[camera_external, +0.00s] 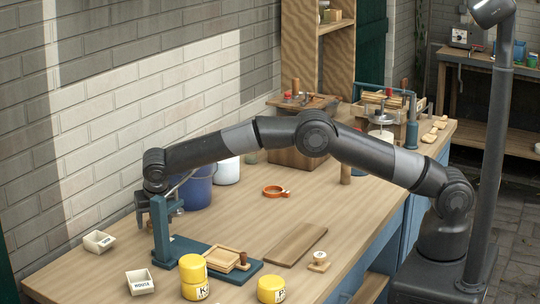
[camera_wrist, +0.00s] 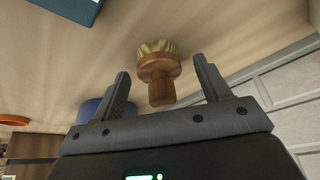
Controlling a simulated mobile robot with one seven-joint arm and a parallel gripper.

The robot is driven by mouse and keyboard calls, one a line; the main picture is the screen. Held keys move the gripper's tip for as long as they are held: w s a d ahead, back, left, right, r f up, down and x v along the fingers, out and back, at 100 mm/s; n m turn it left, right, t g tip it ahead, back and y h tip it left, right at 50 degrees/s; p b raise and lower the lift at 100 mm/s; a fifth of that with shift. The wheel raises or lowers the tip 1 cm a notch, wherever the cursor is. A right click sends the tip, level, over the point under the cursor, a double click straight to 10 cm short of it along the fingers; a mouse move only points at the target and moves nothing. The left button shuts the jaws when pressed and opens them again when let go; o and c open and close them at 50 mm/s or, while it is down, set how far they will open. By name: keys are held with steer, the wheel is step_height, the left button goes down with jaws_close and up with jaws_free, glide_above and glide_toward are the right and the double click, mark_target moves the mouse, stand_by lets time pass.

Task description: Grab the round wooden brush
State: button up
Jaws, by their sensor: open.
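The round wooden brush (camera_wrist: 158,72) shows in the wrist view, with a brown wooden handle pointing toward my gripper and pale bristles at the far end against the wooden table. My gripper (camera_wrist: 161,67) is open, with one finger on each side of the brush in the picture. Nothing is clamped, and I cannot tell how far the fingers reach along the handle. In the external view my gripper (camera_external: 157,208) points down near the wall, behind the teal press post (camera_external: 161,230). The brush is mostly hidden there by the gripper and post.
A blue bucket (camera_external: 199,189) stands close to the right of my gripper, with the brick wall (camera_external: 90,130) behind. White trays (camera_external: 99,241) and yellow tins (camera_external: 193,270) are at the front. An orange ring (camera_external: 275,191) lies mid-table, with bare tabletop around it.

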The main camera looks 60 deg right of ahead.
steer(key=shift+c, duration=0.3)
steer(key=c, duration=1)
